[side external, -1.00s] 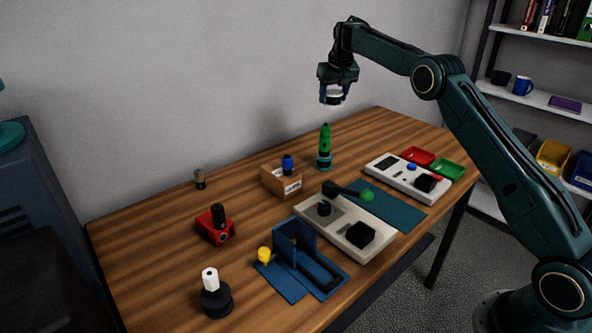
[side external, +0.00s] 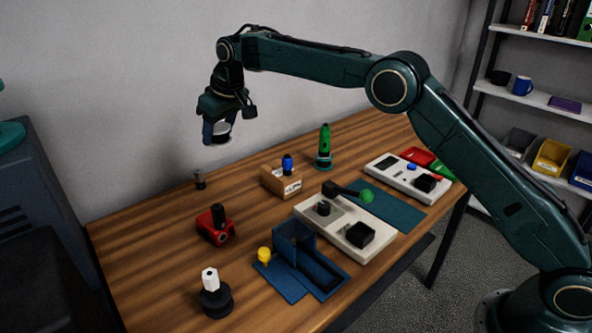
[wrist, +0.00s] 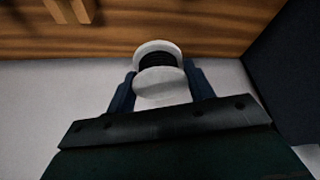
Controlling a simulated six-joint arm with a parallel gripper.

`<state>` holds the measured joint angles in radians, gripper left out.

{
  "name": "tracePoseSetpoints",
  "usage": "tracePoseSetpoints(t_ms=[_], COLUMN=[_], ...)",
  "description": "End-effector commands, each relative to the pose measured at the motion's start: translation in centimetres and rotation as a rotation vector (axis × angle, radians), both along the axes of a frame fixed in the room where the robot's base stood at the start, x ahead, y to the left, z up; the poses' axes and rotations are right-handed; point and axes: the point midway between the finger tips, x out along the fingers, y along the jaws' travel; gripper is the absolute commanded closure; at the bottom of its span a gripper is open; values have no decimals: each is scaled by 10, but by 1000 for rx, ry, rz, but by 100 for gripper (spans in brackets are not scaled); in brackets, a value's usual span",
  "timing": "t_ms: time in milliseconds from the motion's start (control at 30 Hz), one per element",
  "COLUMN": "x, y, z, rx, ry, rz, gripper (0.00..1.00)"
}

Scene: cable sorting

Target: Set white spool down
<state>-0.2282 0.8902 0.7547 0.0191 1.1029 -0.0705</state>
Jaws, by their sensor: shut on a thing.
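The white spool (wrist: 158,80) is held between the two blue fingers of my gripper (wrist: 160,92) in the wrist view. Dark winding shows between its white flanges. In the side view my gripper (side external: 216,138) is shut on the white spool (side external: 222,132), high above the back left of the wooden table (side external: 150,235). The spool touches nothing but the fingers.
A red block (side external: 213,228), a wooden block (side external: 279,182), a green tool in a stand (side external: 324,148) and a black post with white top (side external: 214,293) stand around. Bare wood lies between them.

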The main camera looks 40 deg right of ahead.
Motion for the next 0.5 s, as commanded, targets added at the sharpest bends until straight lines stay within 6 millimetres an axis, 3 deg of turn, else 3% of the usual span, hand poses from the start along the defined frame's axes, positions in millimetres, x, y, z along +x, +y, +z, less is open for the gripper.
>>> tracePoseSetpoints(t_ms=[33,200,500], x=[-6,-28,-79], y=[22,84,181], z=[1,0,0], rx=[2,7,17], ry=[0,3,9], rz=[41,169,380], gripper=[71,71,71])
